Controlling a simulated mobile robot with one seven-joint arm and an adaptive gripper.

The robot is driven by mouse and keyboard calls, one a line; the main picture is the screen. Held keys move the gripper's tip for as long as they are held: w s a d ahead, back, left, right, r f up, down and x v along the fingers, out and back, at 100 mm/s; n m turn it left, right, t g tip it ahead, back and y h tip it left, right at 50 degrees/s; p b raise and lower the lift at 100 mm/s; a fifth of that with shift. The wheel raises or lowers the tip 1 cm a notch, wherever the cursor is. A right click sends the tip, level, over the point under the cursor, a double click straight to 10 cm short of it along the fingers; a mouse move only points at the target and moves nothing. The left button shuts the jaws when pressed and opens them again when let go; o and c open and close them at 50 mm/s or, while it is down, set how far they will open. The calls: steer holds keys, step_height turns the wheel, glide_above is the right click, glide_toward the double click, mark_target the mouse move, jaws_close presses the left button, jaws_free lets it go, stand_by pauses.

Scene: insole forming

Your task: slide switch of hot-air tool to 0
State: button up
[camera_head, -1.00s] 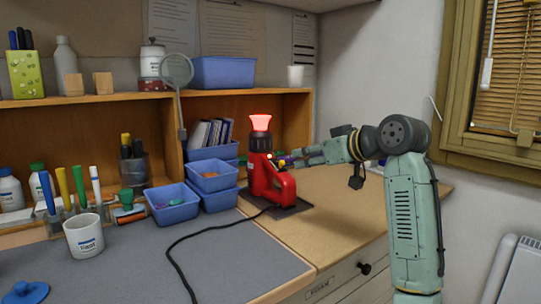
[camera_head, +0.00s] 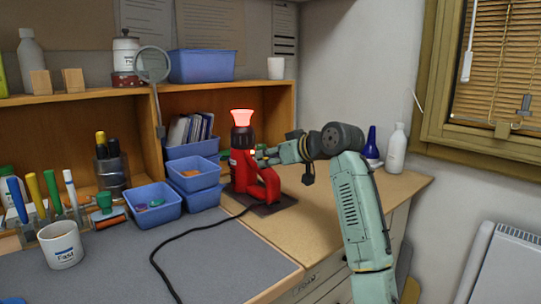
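The red hot-air tool (camera_head: 243,171) stands upright on a dark base plate (camera_head: 278,203) on the wooden part of the bench. Its nozzle (camera_head: 241,117) points up and glows red. My gripper (camera_head: 262,155) is at the right side of the tool's upper body, close to or touching it. The fingers are too small and too hidden by the arm to tell whether they are open or shut. The switch and its position cannot be made out at this size.
Blue bins (camera_head: 153,205) stand left of the tool. A black cord (camera_head: 190,236) runs forward across the grey mat (camera_head: 225,262). A white mug (camera_head: 61,244) is at the left. A blue bottle (camera_head: 371,143) and a white bottle (camera_head: 397,148) stand behind my arm, near the wall.

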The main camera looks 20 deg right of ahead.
steer(key=shift+w, duration=0.15)
steer(key=shift+c, duration=0.3)
jaws_close()
stand_by(0.6)
